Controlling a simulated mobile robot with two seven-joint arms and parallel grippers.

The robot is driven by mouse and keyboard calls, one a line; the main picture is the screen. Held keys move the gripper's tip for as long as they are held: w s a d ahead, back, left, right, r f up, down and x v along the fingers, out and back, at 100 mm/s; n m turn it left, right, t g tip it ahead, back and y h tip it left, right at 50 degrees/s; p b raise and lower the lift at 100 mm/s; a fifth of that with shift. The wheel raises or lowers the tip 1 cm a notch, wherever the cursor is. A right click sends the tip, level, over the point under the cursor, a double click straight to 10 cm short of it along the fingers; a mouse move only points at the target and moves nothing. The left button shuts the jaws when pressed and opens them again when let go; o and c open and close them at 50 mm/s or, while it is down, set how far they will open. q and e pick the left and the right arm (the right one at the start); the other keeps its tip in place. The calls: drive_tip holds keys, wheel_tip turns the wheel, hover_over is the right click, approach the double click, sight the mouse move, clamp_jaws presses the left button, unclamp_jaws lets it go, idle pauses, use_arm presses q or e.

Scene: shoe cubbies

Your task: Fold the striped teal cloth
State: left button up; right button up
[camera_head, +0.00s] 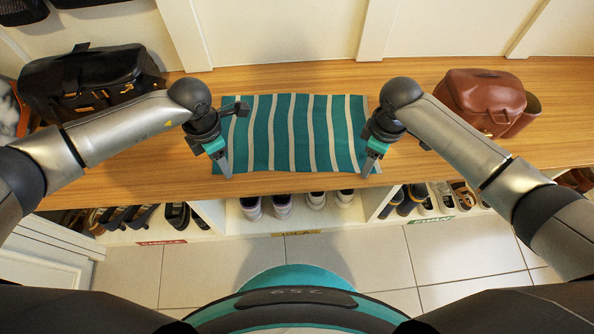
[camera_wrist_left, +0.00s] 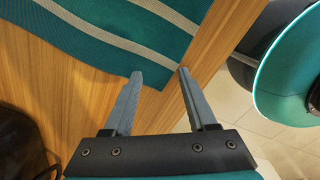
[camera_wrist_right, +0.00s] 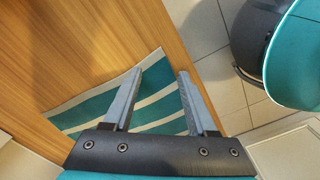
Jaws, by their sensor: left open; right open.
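The striped teal cloth (camera_head: 297,133) lies flat and spread out on the wooden bench top, with pale stripes running front to back. My left gripper (camera_head: 228,172) is at its front left corner. In the left wrist view its open fingers (camera_wrist_left: 160,75) point at a corner of the cloth (camera_wrist_left: 110,30), with nothing held between them. My right gripper (camera_head: 368,172) is at the front right corner. In the right wrist view its open, empty fingers (camera_wrist_right: 160,75) are over the cloth's edge (camera_wrist_right: 95,107). Whether either gripper touches the cloth, I cannot tell.
A black bag (camera_head: 88,80) stands on the bench to the left and a brown leather bag (camera_head: 482,100) to the right. Shoes (camera_head: 283,205) sit in cubbies below the bench's front edge. Bench top (camera_head: 410,165) near the cloth is clear.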

use_arm(q)
drive_tip(key=shift+f, duration=0.15)
use_arm(e)
drive_tip(key=shift+f, duration=0.15)
use_arm(q)
drive_tip(key=shift+c, duration=0.4)
use_arm(e)
drive_tip(key=shift+c, duration=0.4)
use_arm(q)
drive_tip(key=shift+s+f, duration=0.1)
clamp_jaws()
use_arm(e)
drive_tip(key=shift+s, duration=0.1)
clamp_jaws()
idle(0.5)
